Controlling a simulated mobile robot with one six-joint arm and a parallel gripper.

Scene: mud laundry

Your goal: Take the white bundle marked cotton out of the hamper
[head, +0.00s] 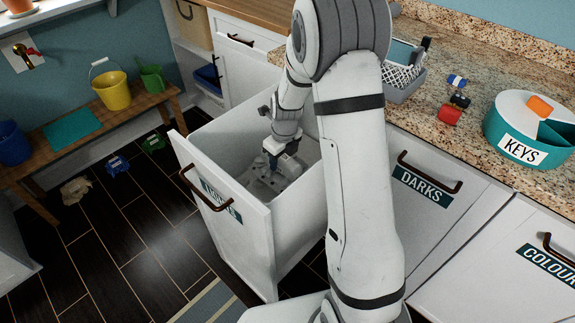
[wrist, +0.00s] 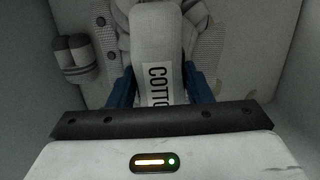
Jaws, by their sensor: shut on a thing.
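The white bundle marked cotton (wrist: 152,40) lies inside the open pull-out hamper (head: 252,235), whose front label is partly hidden by its handle. In the wrist view the bundle's label faces the camera, its last letters cut off by my gripper's body. My gripper (wrist: 152,90) reaches down into the hamper, its blue fingers on either side of the bundle and shut on it. In the head view my gripper (head: 272,163) is low in the hamper, and the bundle is hard to tell apart from the other pale laundry.
Other pale laundry, including a rolled striped piece (wrist: 77,58), lies beside the bundle. The hamper walls stand close around my gripper. The DARKS front (head: 425,180) is shut at right. The counter holds a round KEYS box (head: 530,125). A bench (head: 85,140) stands at left.

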